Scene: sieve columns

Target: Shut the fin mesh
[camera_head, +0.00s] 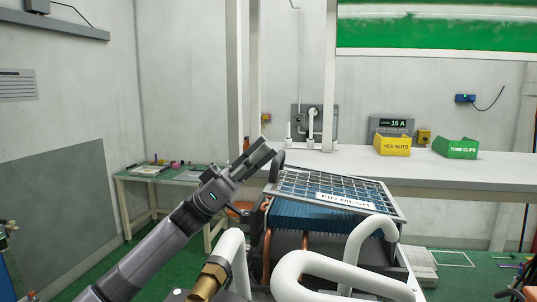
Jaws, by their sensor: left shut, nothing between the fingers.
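The fin mesh (376,203) is a pale-framed grid panel with a white "FIN MESH" label along its near edge. It lies over a unit with blue fins (310,219) right of centre. Its frame looks slanted, and I cannot tell how far it stands off the fins. My left gripper (266,151) is shut and empty at the mesh's far left corner, beside a dark rounded part (277,163). I cannot tell whether it touches that part or the mesh. My right gripper is not in view.
Thick white pipes (340,272) and a brass fitting (206,281) stand in front of the unit. Behind it runs a white bench (450,170) with a yellow hex nuts bin (392,146) and a green tube clips bin (455,148). A small table (150,178) stands at the back left.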

